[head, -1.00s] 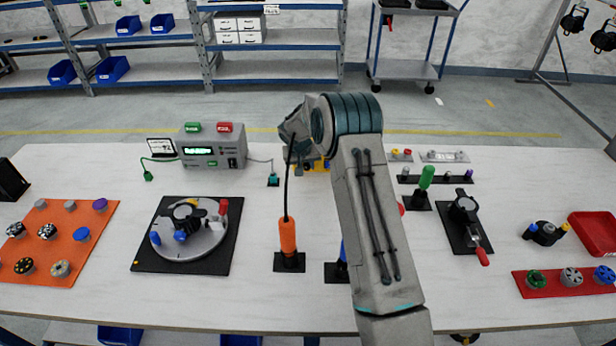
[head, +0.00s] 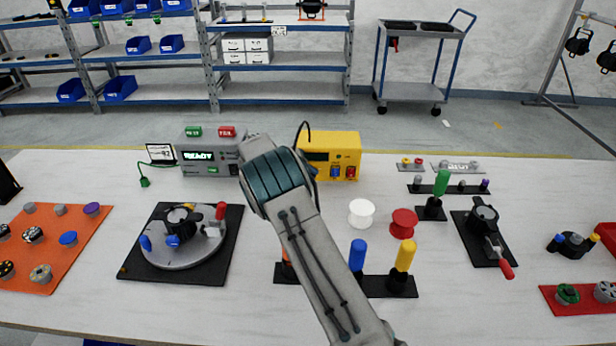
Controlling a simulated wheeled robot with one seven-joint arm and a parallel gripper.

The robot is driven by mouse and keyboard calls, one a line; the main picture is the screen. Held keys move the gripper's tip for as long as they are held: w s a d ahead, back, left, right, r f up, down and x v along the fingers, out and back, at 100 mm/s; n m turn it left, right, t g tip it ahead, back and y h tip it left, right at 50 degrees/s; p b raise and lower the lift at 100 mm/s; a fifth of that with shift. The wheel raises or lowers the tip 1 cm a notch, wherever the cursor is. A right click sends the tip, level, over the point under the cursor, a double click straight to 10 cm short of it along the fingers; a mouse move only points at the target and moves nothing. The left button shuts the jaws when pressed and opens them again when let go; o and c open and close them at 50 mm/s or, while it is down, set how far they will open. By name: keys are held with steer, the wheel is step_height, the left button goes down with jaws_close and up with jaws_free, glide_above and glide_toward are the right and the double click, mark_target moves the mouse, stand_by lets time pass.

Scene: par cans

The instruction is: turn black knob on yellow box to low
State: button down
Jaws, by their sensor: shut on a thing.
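The yellow box (head: 343,143) stands at the back middle of the table, right of the grey box. A blue knob and a red knob show low on its front. My arm covers the box's left front, and I cannot make out the black knob. My gripper is hidden behind my own arm, so its jaws and anything between them do not show. A small dark grey part shows at the arm's right edge by the box's lower left corner; I cannot tell what it is.
A grey box with a lit display (head: 205,156) stands left of my arm. A white spool (head: 361,212) and a red spool (head: 403,222) lie in front of the yellow box. Blue (head: 357,255) and yellow (head: 404,257) upright handles stand nearer. A turntable (head: 183,240) is at left.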

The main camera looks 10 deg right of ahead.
stand_by(0.5)
steer(key=c, duration=1.2)
jaws_free()
steer(key=shift+c, duration=0.2)
steer(key=v, duration=1.3)
steer(key=shift+a+b, duration=0.35)
steer(key=shift+a, duration=0.05)
steer(key=shift+r, duration=0.15)
steer(key=s+d+r+g+y+p, duration=0.1)
steer(key=s+d+r+y, duration=0.2)
steer(key=s+d+r, duration=0.4)
steer(key=s+d+r+g+y+p, duration=0.1)
steer(key=s+d+r+y+p, duration=0.2)
steer(key=s, duration=0.6)
steer(key=s+d+t+y+p, duration=0.1)
steer(key=s+d+y, duration=0.1)
steer(key=s, duration=2.3)
steer(key=shift+s+t+y, duration=0.35)
steer(key=shift+t+y, duration=0.05)
steer(key=shift+y, duration=0.5)
